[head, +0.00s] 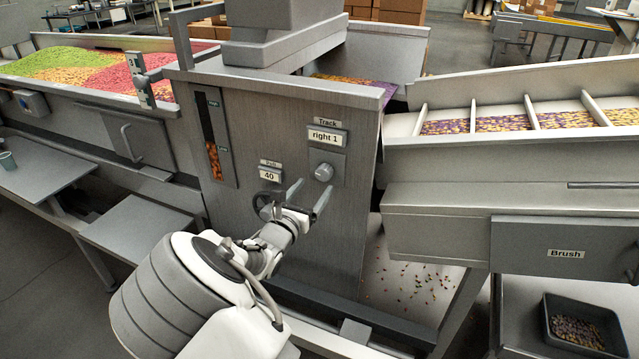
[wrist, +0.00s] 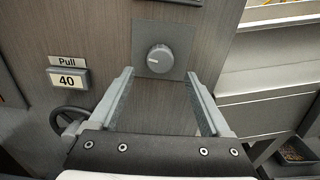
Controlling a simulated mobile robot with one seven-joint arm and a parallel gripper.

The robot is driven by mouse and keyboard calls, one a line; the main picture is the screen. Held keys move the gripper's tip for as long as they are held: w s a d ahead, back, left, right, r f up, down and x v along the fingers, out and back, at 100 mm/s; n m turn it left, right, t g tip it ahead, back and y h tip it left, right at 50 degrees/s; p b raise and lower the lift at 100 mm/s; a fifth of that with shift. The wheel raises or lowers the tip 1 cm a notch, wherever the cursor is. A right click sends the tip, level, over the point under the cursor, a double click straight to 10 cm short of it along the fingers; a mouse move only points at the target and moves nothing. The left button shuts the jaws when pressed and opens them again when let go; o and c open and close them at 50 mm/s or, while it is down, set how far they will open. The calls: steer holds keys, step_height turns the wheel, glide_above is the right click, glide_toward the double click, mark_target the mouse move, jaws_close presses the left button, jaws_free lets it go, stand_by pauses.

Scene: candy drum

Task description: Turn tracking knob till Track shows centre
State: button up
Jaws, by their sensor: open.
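The tracking knob (head: 323,172) is a round grey knob on a square plate, set in the grey machine panel. The Track display (head: 326,136) above it reads "right 1". In the wrist view the knob (wrist: 160,58) has a light pointer mark toward its left side. My gripper (head: 309,190) is open and empty in front of the panel, just below the knob. In the wrist view the two fingers stand to the lower left and lower right of the knob, apart from it. The Track label lies out of the wrist view.
A Pull display (head: 270,175) reading "40" sits left of the knob, with a dark handwheel (head: 264,205) below it, partly behind my gripper. A conveyor (head: 520,122) with candy runs off to the right. A drawer labelled Brush (head: 566,253) and a dark bin (head: 583,325) stand lower right.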

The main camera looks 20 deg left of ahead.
mark_target(322, 177)
steer(key=shift+w+d, duration=0.2)
steer(key=shift+w, duration=2.1)
jaws_close()
steer(key=shift+b, duration=0.4)
